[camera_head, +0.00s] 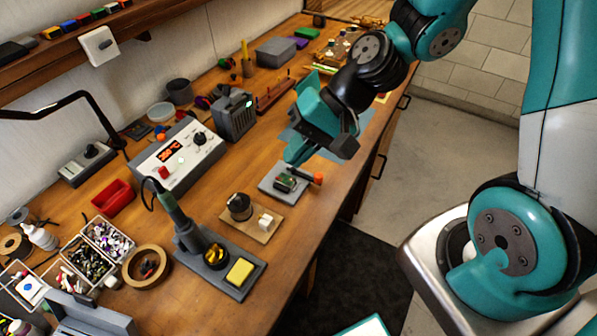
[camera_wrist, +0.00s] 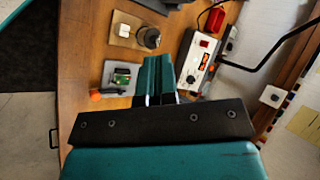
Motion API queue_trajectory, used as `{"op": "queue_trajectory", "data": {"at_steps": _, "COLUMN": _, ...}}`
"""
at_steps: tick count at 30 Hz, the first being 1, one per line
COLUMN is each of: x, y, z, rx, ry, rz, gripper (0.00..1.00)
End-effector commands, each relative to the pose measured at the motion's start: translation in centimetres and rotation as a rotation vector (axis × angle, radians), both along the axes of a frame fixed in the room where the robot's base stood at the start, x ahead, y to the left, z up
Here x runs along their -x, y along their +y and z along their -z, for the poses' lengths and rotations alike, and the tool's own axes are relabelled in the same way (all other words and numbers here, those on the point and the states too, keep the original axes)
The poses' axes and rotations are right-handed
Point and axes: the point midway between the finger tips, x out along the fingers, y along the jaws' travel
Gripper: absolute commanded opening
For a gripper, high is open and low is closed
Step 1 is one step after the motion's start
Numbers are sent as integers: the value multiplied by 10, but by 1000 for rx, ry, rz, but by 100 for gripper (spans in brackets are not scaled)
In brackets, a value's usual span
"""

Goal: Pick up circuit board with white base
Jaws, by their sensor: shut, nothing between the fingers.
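A small green circuit board (camera_head: 287,183) sits on a pale grey-white base plate (camera_head: 268,190) near the front edge of the workbench. In the wrist view the board (camera_wrist: 121,77) and its plate (camera_wrist: 107,73) lie to the left of the fingers. My gripper (camera_head: 293,158) is shut and empty, above the bench and just behind the board in the head view. In the wrist view the two teal fingers (camera_wrist: 158,62) are together. The gripper is apart from the board.
An orange-tipped item (camera_head: 318,178) lies at the plate's right edge. A wooden block holder (camera_head: 262,228), a soldering station (camera_head: 178,155) and an iron stand (camera_head: 218,277) stand nearby on the bench (camera_head: 330,205). A grey box with a green light (camera_head: 233,115) stands left of my gripper.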

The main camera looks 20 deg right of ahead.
Motion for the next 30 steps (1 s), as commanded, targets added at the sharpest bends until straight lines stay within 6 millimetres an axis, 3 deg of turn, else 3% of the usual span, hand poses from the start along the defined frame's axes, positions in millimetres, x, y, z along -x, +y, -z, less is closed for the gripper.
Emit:
{"op": "queue_trajectory", "data": {"at_steps": 3, "x": -21, "y": -19, "z": 19, "rx": -128, "ry": 180, "rz": 332, "gripper": 0}}
{"op": "queue_trajectory", "data": {"at_steps": 8, "x": -37, "y": -52, "z": 55, "rx": -289, "ry": 408, "rz": 804, "gripper": 0}}
{"op": "queue_trajectory", "data": {"at_steps": 15, "x": -23, "y": -100, "z": 109, "rx": -469, "ry": 723, "rz": 1455, "gripper": 0}}
{"op": "queue_trajectory", "data": {"at_steps": 21, "x": -3, "y": -116, "z": 135, "rx": -526, "ry": 863, "rz": 1740, "gripper": 0}}
{"op": "queue_trajectory", "data": {"at_steps": 30, "x": -10, "y": -110, "z": 162, "rx": -532, "ry": 882, "rz": 1788, "gripper": 0}}
